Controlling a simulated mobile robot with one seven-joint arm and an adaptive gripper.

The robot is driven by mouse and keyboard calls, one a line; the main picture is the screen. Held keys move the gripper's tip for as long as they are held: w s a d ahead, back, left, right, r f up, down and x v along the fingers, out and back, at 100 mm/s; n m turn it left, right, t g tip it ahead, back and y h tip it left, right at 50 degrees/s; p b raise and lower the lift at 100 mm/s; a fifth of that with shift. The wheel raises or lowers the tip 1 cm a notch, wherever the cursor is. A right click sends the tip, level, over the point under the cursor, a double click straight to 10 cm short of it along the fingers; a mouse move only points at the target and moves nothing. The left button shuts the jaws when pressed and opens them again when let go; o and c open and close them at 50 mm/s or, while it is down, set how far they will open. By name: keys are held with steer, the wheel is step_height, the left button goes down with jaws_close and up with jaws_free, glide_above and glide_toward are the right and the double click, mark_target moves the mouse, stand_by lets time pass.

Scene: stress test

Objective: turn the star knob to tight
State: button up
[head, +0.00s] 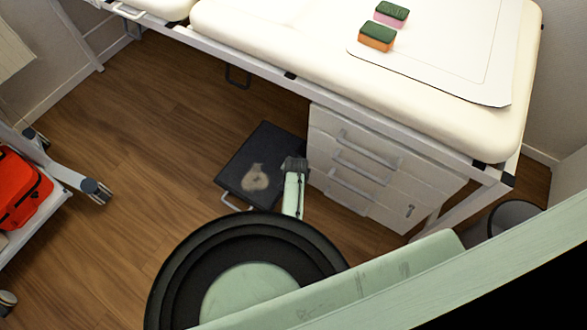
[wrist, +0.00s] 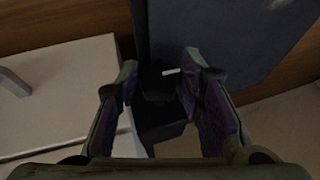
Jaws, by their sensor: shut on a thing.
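In the wrist view, my gripper (wrist: 160,78) has its two fingers on either side of a small dark knob (wrist: 158,88) and is shut on it. The knob bears a short white mark and sits above a black block. Its star outline and any tight marking cannot be made out in the shadow. In the head view, the end of my arm (head: 295,164) is beside the drawer cabinet, at the right edge of a dark panel (head: 236,180); the knob cannot be told apart there. The panel also shows behind the fingers in the wrist view (wrist: 235,35).
A white drawer cabinet (head: 345,185) stands close right of my arm's end, under a cream padded couch (head: 440,85). Two sponges (head: 377,36) lie on the couch. A trolley with a red bag (head: 18,190) is at left. The wooden floor (head: 150,120) between is clear.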

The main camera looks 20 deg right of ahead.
steer(key=shift+c, duration=0.9)
steer(key=shift+s+f, duration=0.1)
steer(key=shift+f, duration=0.05)
steer(key=shift+t+y+b, duration=0.35)
steer(key=shift+t+y, duration=0.05)
steer(key=shift+t, duration=0.2)
steer(key=o, duration=1.1)
steer(key=shift+o, duration=0.2)
steer(key=shift+r, duration=0.2)
step_height(320, 180, up, 10)
steer(key=shift+c, duration=0.3)
